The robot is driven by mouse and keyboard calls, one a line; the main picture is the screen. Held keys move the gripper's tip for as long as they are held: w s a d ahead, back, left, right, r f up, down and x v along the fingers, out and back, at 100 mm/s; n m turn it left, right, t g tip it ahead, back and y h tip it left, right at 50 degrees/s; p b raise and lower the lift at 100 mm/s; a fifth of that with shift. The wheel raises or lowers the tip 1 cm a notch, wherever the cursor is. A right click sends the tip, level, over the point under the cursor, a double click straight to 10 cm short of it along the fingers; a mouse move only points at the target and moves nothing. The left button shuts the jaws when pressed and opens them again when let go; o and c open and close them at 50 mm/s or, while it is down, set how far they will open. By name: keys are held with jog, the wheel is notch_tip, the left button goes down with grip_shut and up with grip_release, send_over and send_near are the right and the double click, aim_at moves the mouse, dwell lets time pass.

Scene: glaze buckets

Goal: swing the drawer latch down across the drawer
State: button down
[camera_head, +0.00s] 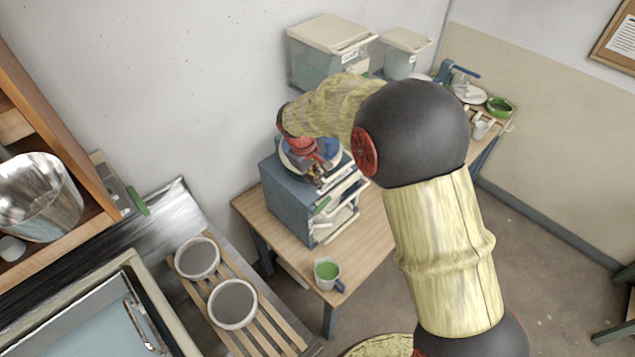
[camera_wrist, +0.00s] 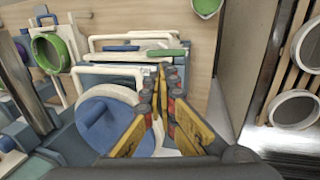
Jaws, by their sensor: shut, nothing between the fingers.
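The blue drawer cabinet (camera_head: 287,203) stands on a wooden table, with white-framed drawers on its front. A green bar that looks like the latch (camera_head: 322,205) shows at the drawer front. In the wrist view the green bar (camera_wrist: 150,53) lies nearly level in the picture, beyond my fingertips. Whether it crosses a drawer is unclear. My gripper (camera_head: 318,180) is above the cabinet's front edge. In the wrist view my gripper (camera_wrist: 161,68) is shut and empty, its tips close to the green bar; I cannot tell if they touch. My arm and fingers hide part of the cabinet.
A round blue lid (camera_wrist: 97,128) is on the cabinet top. A green-filled mug (camera_head: 327,272) stands on the table (camera_head: 372,245) in front. Two sieves (camera_head: 233,304) rest on slats at lower left. Pale bins (camera_head: 330,50) stand behind.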

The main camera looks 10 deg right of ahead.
aim_at(324, 202)
jog(key=p+x, duration=0.2)
jog(key=x, duration=0.9)
jog(key=shift+f, duration=0.35)
jog(key=shift+d, duration=0.1)
